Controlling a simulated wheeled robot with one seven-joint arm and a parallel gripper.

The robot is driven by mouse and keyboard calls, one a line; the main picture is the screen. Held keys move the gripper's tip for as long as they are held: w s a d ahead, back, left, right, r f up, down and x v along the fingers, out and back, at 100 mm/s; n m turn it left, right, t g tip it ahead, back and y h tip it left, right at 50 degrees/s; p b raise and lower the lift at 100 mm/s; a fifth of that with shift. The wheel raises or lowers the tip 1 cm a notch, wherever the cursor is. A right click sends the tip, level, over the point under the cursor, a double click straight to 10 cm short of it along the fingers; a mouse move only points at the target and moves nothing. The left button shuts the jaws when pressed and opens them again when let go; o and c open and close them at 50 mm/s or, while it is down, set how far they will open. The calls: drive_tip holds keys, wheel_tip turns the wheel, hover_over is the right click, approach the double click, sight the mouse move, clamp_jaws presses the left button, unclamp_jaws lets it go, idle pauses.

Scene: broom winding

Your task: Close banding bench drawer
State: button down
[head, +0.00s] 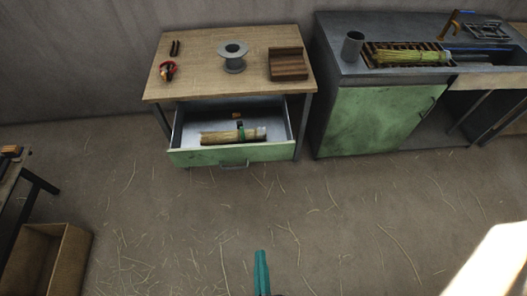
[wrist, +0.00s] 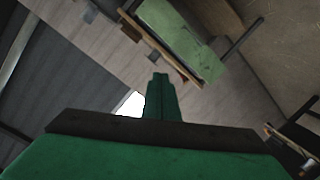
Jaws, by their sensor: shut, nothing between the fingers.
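The banding bench (head: 205,62) has a light wooden top and stands against the back wall. Its drawer (head: 232,154) is pulled well out, with a green front and a grey handle (head: 234,166). My gripper (head: 261,254) has teal fingers, shut and empty, at the bottom middle of the head view, apart from the drawer and lower in the picture. Its shut fingers also show in the wrist view (wrist: 160,78).
A spool (head: 233,58), red-handled pliers (head: 168,70) and a brown block (head: 288,64) sit on the bench. A green-doored cabinet (head: 375,118) stands to the right. A box (head: 45,262) stands at lower left. The straw-strewn floor before the drawer is free.

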drive_tip(key=w+d+f+n, duration=0.2)
drive_tip(key=w+f+n, duration=0.4)
drive_tip(key=w+n, duration=0.25)
drive_tip(key=n+t, duration=0.2)
drive_tip(key=n, duration=1.9)
approach(267, 146)
drive_tip(key=w, duration=0.6)
drive_tip(key=shift+w, duration=0.25)
drive_tip(key=shift+d, duration=0.15)
